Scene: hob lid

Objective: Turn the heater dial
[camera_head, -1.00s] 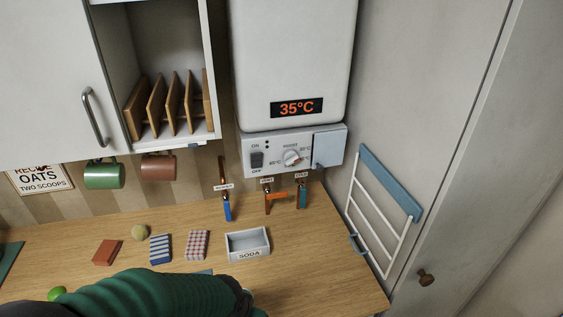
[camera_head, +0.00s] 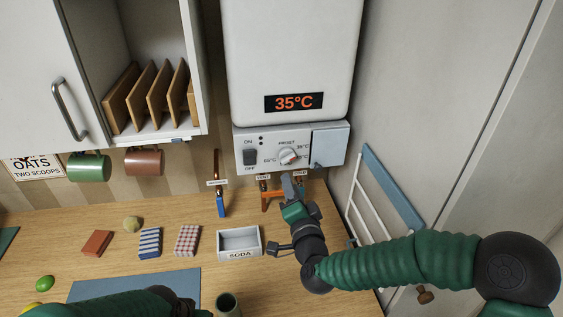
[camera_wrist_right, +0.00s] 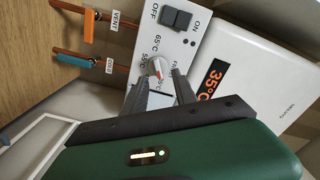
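The heater dial (camera_head: 289,157) is a round white knob with a red mark, on the grey control panel below the boiler. It also shows in the right wrist view (camera_wrist_right: 156,69), beyond my fingertips. My right gripper (camera_head: 291,181) is just below the dial in the head view. In the right wrist view its two fingers (camera_wrist_right: 161,80) stand apart with nothing held, the dial showing between their tips. I cannot tell whether they touch it. The boiler display (camera_head: 294,102) reads 35°C. My left arm shows at the bottom edge; its gripper is not visible.
An ON/OFF switch (camera_head: 250,157) is left of the dial, a grey-blue cover (camera_head: 329,147) right of it. Pipes with a blue valve handle (camera_head: 221,205) and an orange one (camera_head: 272,193) hang below. A SODA box (camera_head: 239,254) stands on the counter.

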